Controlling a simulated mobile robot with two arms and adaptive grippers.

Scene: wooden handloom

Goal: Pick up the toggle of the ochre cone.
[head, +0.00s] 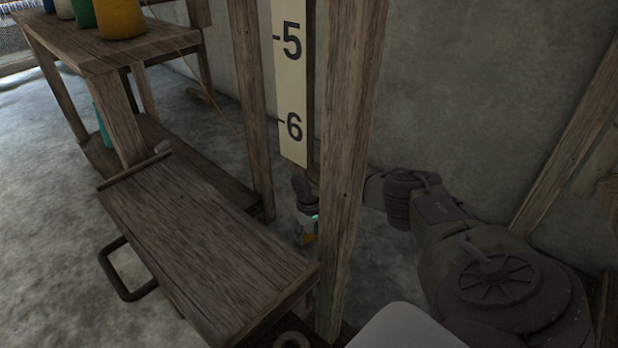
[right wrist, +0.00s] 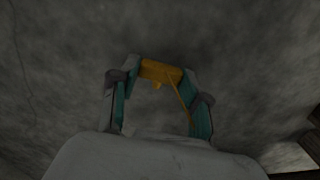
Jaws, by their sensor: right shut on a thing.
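The ochre cone (head: 121,18) stands on the wooden shelf at the upper left of the head view. A thin ochre thread runs from it down to the right. In the right wrist view the ochre toggle (right wrist: 160,71) is a short bar lying across between the two fingertips of my right gripper (right wrist: 161,84). The gripper is shut on it, and a strand hangs along the right finger. In the head view my right gripper (head: 307,232) is low, beside and partly behind the wooden post, with a small ochre patch at its tips. My left gripper is not in view.
The wooden shelf unit (head: 85,55) also holds other cones at its top left. A wooden bench top (head: 205,245) fills the lower middle. A wooden post (head: 348,150) and a numbered board (head: 291,85) stand close to my right gripper. Grey floor (head: 45,220) is clear at left.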

